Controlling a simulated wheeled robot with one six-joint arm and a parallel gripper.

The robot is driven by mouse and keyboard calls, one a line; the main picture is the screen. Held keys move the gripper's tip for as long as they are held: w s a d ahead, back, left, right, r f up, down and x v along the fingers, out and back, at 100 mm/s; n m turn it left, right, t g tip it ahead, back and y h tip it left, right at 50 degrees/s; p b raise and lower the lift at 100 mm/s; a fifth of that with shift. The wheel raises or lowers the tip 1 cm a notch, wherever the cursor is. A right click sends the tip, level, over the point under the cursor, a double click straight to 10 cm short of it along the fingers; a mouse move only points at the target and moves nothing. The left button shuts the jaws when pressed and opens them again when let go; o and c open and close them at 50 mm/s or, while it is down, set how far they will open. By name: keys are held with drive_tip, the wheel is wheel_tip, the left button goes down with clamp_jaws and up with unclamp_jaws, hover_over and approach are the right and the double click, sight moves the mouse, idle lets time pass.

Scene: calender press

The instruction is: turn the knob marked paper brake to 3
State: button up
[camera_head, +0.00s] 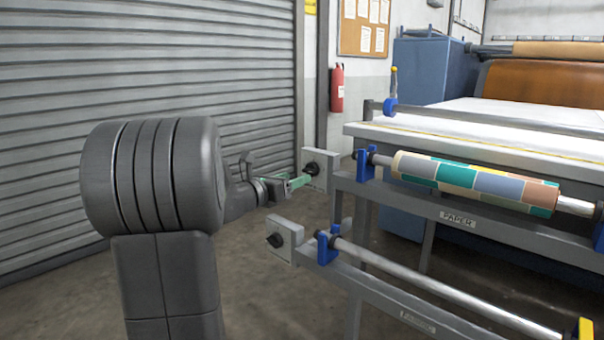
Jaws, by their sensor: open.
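A black round knob (312,168) sits on a grey box (324,183) at the left end of the upper roll bar. That bar carries a plate reading PAPER (458,219). I cannot read any scale or the knob's setting. My gripper (302,181) has green fingers and is open. Its tips are right by the upper knob, just below and left of it in the picture. I cannot tell whether they touch it. A second black knob (274,240) sits on a similar grey box (291,238) on the lower bar, below my gripper.
A patterned paper roll (474,183) rests in blue holders (365,165) on the upper bar. A bare metal shaft (430,283) lies on the lower bar. A white-topped press table (470,118) stands behind. A grey roller shutter (60,120) is at left, with clear floor before it.

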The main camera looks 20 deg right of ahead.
sight(307, 172)
drive_tip(key=p+v, duration=0.1)
drive_tip(key=v, duration=0.7)
drive_tip(key=shift+s+a, duration=0.2)
drive_tip(key=shift+a, duration=0.05)
drive_tip(key=b+x, duration=0.2)
drive_tip(key=x, duration=1.2)
drive_tip(key=shift+a+r, duration=0.1)
drive_tip(key=shift+a, duration=0.1)
